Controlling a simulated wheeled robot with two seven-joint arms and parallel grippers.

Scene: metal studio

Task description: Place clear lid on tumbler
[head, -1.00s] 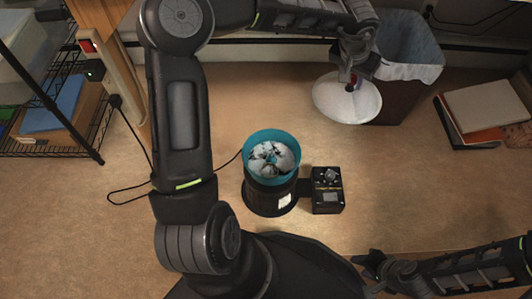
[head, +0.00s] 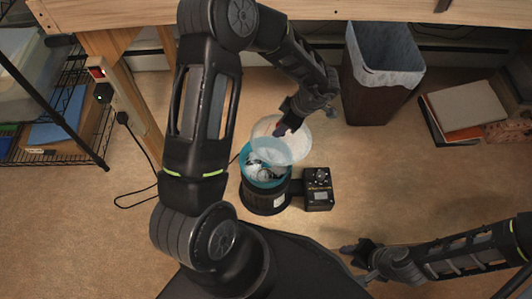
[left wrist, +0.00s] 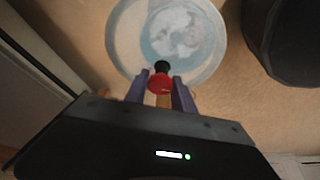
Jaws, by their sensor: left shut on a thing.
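The clear round lid (head: 292,148) is held over the tumbler in the head view. It looks tilted and covers the back and right of the opening. My left gripper (head: 287,128) is shut on the lid's small knob. In the left wrist view, the red and black knob (left wrist: 160,80) sits between the fingers, and the pale contents show through the lid (left wrist: 122,40). The tumbler (head: 252,172) has a teal bowl on a black base and holds white and dark contents. Whether the lid touches its rim cannot be told. My right gripper (head: 352,251) is at lower right, its fingers unclear.
A black control box (head: 318,190) with dials stands right of the tumbler. A lined bin (head: 378,95) stands behind, with books (head: 465,105) to its right. A wire shelf (head: 90,150) and wooden post are at left. Cords lie on the floor.

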